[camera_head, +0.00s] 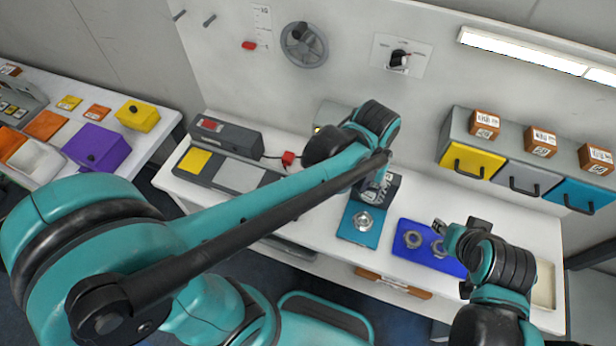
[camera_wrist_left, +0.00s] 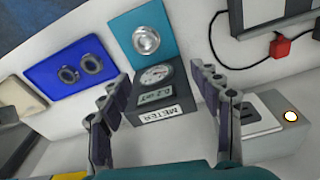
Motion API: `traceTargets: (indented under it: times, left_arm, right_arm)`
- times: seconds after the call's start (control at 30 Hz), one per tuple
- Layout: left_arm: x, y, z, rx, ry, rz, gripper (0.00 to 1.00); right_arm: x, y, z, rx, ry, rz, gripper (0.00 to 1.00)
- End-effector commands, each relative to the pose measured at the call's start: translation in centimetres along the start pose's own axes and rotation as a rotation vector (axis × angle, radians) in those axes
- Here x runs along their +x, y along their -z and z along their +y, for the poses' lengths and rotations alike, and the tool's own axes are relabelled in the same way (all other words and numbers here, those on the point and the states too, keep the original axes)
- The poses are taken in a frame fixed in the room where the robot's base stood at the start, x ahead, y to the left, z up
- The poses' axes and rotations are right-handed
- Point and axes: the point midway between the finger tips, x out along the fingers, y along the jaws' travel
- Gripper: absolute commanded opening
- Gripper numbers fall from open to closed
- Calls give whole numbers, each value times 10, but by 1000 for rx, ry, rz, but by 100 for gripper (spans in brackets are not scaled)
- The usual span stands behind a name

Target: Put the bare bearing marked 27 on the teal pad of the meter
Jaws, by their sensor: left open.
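The teal pad (camera_head: 346,234) of the meter lies in front of the meter (camera_head: 384,190), with a bare metal bearing (camera_head: 364,221) on it. The left wrist view shows the same pad (camera_wrist_left: 121,27), bearing (camera_wrist_left: 146,39) and dark meter (camera_wrist_left: 172,92) with dial, readout and label. Two more ring-shaped bearings (camera_head: 413,239) (camera_head: 438,247) lie on a blue mat (camera_head: 411,256). No bearing's number is legible. My left gripper (camera_wrist_left: 155,78) is open and empty, its fingers either side of the meter in view. My right gripper (camera_head: 457,234) is by the blue mat's right end; its jaws are unclear.
A grey device with a yellow pad (camera_head: 195,161) and a red block (camera_head: 288,158) stand left on the bench. A grey box with a lit button (camera_wrist_left: 291,115) is beside the meter. Yellow, grey and teal drawers (camera_head: 522,172) hang at right. My left arm crosses the bench.

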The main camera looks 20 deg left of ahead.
Motion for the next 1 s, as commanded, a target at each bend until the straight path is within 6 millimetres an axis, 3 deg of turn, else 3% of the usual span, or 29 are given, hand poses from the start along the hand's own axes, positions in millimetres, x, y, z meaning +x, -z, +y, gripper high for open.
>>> traceTargets:
  times: [0.03, 0.2, 0.4, 0.6, 1.0]
  left_arm:
    - [-9, -9, -19, -25, -4, 48, 64]
    - [-34, -33, -74, -85, 2, 247, 64]
    - [-45, -60, -118, -134, 46, 436, 64]
    - [-47, -71, -134, -150, 76, 517, 64]
    - [-40, -72, -135, -150, 78, 522, 64]
  right_arm:
    - [0, 0, 0, 0, 0, 0, 40]
    - [0, 0, 0, 0, 0, 0, 40]
    - [0, 0, 0, 0, 0, 0, 40]
    - [0, 0, 0, 0, 0, 0, 40]
    - [6, -4, 0, 0, 0, 0, 40]
